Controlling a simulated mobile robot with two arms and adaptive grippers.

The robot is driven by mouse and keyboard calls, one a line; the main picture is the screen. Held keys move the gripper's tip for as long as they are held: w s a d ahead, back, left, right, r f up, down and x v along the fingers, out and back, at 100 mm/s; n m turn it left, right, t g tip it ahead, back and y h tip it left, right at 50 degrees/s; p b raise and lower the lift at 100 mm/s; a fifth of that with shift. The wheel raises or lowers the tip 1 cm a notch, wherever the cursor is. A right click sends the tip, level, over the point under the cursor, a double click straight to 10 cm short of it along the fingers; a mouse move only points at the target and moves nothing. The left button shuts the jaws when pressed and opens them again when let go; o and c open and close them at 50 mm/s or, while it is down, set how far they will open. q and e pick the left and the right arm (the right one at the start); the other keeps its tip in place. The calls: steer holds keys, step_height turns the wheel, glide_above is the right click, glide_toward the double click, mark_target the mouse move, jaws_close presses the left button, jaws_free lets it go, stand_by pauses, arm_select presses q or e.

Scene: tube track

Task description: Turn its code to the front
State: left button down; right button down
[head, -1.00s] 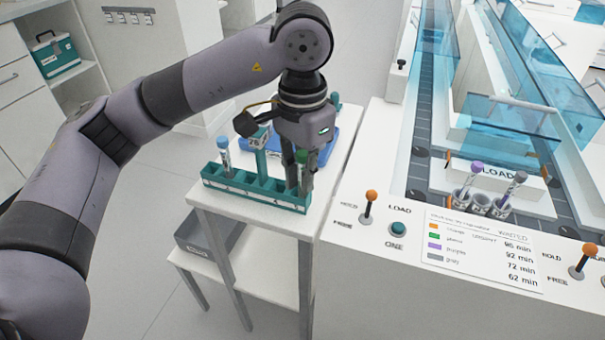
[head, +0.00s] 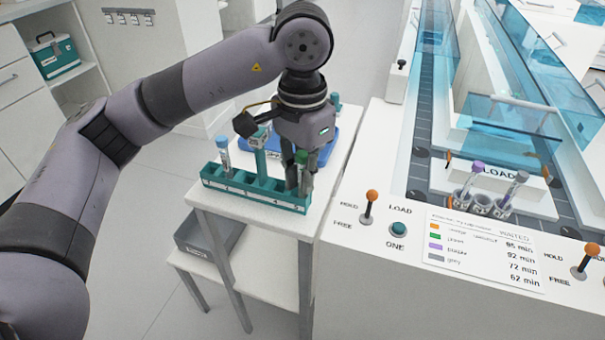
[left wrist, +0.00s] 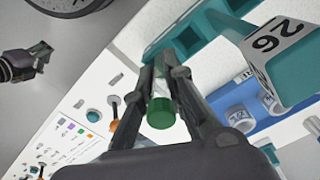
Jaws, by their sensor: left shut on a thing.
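My left gripper (head: 297,170) is over the right end of the teal rack (head: 255,190) on the small white table. It is shut on a green-capped tube (head: 302,158), which stands upright at that end of the rack. In the left wrist view the green cap (left wrist: 161,113) sits between the two fingers (left wrist: 165,85). The tube's code cannot be made out; the fingers cover much of the tube. A blue-capped tube (head: 223,153) stands at the rack's left end. My right gripper is not seen in the head view.
A teal post with a number sign (head: 258,140) stands behind the rack, close to the gripper. A blue tray (head: 324,150) lies behind it. To the right, the white machine has levers (head: 369,205), a button (head: 398,229) and several tubes at its loader (head: 482,205).

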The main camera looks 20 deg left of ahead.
arm_select(q)
steer(key=c, duration=1.6)
jaws_free()
step_height(320, 180, up, 12)
steer(key=shift+o, duration=0.3)
